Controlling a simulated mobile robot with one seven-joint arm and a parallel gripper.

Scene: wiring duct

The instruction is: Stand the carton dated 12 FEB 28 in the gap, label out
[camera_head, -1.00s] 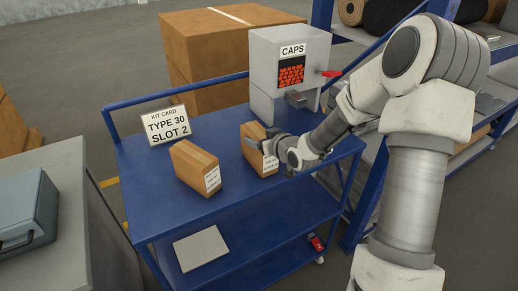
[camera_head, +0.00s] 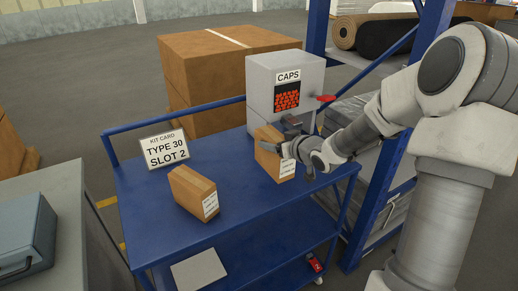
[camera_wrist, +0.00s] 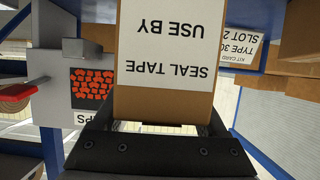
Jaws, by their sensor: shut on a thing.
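My gripper (camera_head: 283,150) is shut on a brown carton (camera_head: 268,160) and holds it slightly above the blue trolley top. In the wrist view the held carton (camera_wrist: 165,90) fills the middle between the jaws (camera_wrist: 158,127). Its white label (camera_wrist: 168,45) reads SEAL TAPE and USE BY, upside down; the date is out of view. A second carton (camera_head: 188,190) stands at the trolley's front left, with a white label too small to read. No gap between cartons on a shelf is clearly visible.
The blue trolley (camera_head: 240,215) carries a KIT CARD sign (camera_head: 165,149) reading TYPE 30 SLOT 2 and a grey CAPS dispenser (camera_head: 262,80) behind the held carton. A blue rack (camera_head: 375,200) stands at the right. A large box (camera_head: 200,65) is behind.

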